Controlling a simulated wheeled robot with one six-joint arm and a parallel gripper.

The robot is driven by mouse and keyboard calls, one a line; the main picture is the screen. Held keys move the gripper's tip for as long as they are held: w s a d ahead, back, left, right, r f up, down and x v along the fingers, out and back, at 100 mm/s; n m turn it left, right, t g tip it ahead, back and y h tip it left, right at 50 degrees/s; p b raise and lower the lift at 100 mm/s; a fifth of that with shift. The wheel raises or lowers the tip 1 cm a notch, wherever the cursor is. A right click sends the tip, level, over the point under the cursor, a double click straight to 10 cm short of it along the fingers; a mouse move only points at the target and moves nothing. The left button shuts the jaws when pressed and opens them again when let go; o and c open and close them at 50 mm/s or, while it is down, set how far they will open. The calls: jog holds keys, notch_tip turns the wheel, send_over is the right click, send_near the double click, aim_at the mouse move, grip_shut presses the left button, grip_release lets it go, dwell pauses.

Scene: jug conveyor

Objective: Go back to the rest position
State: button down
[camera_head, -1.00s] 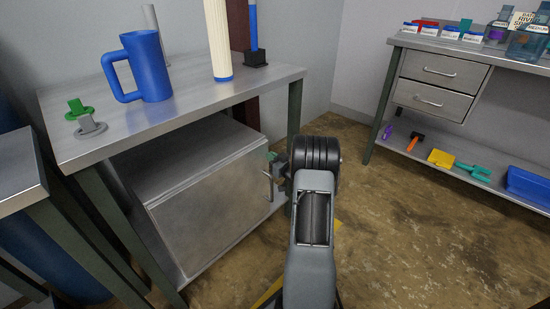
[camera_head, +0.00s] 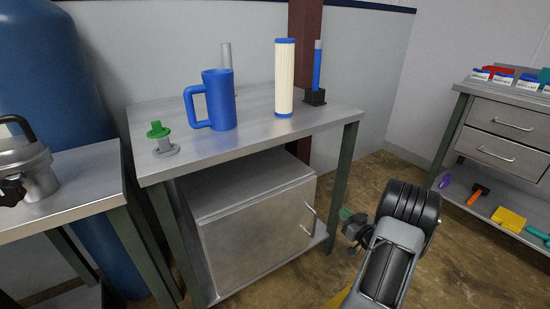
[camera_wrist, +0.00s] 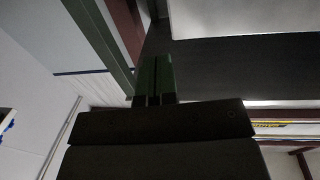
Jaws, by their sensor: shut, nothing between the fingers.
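My gripper (camera_head: 347,216) shows in the head view at the end of my arm, to the right of the cabinet handle and apart from it as far as I can see. It is partly hidden by my dark wrist joint. In the wrist view my gripper's green fingers (camera_wrist: 154,80) lie side by side, closed with nothing between them. The steel cabinet (camera_head: 262,236) stands on the lower shelf of the middle table, with its door closed.
The table (camera_head: 255,139) holds a blue jug (camera_head: 221,100), a white filter cartridge (camera_head: 284,80), a blue-handled tool in a black holder (camera_head: 315,97) and a green-and-grey fitting (camera_head: 164,145). A pot (camera_head: 30,168) is at left. A drawer bench (camera_head: 505,140) is at right. Floor between is open.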

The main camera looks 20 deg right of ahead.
jog(key=w+a+r+g+h+p, duration=0.25)
jog(key=r+p, duration=0.35)
jog(key=r, duration=0.3)
jog(key=w+a+r+g+h+p, duration=0.1)
jog(key=w+a+r+p, duration=0.3)
jog(key=r, duration=0.5)
jog(key=s+a+r+m+g+h+p, duration=0.1)
jog(key=a+r+g+p, duration=0.1)
jog(key=a+r+p, duration=0.5)
jog(key=s+a+r+g+p, duration=0.15)
jog(key=r+p, duration=0.25)
jog(key=r, duration=0.4)
jog(key=s+a+r+g+y+p, duration=0.2)
jog(key=s+a+r+p, duration=0.4)
jog(key=a, duration=0.4)
jog(key=s+a+r+n+g+y+p, duration=0.1)
jog(key=s+a+r+g+p, duration=0.4)
jog(key=s+a, duration=0.5)
notch_tip(320, 180, up, 3)
jog(key=shift+s+f+y+p, duration=0.15)
jog(key=shift+s+y+p, duration=0.3)
jog(key=shift+s+y, duration=0.2)
